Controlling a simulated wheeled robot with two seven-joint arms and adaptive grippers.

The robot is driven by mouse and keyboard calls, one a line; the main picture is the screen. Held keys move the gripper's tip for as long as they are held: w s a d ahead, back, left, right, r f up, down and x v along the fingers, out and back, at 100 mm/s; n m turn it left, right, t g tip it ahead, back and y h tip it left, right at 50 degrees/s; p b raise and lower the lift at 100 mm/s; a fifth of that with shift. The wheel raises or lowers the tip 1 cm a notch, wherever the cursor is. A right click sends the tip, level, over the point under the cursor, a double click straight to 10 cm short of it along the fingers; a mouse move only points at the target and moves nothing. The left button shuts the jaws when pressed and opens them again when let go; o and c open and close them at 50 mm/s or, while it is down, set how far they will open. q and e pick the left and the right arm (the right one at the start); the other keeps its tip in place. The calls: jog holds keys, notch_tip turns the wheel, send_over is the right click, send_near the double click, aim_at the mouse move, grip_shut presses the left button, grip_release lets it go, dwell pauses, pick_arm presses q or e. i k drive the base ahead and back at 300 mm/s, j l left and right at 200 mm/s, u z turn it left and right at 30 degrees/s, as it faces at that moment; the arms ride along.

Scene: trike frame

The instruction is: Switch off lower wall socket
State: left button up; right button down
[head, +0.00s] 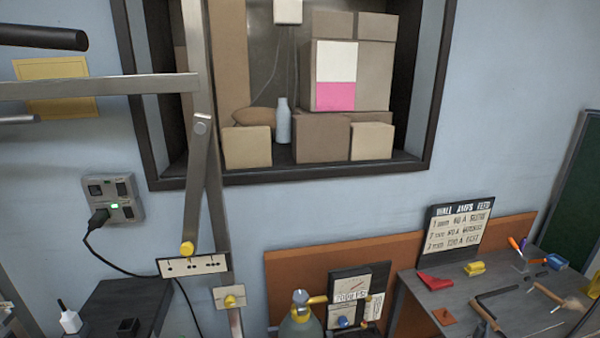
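A grey wall socket panel (138,193) is fixed to the blue wall at the left. It holds an upper and a lower row of dark fittings. A black plug (98,218) sits in the lower row at the left, and its cable hangs down and runs right. A small green light (115,206) glows above the lower row. A dark switch (128,212) is at the right of that row; its exact position is too small to tell. Neither of my grippers is in view.
Metal bars (110,86) cross the view above and right of the panel. A dark cabinet (125,300) stands below the panel. A workbench with tools (410,282) is at the right. Boxes (322,137) fill a wall recess.

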aim_at(128, 211)
jog(key=u, duration=1.3)
jog(key=j+u, duration=0.35)
jog(key=i+j+u, duration=0.2)
jog(key=j+u, duration=0.15)
jog(key=j, duration=0.1)
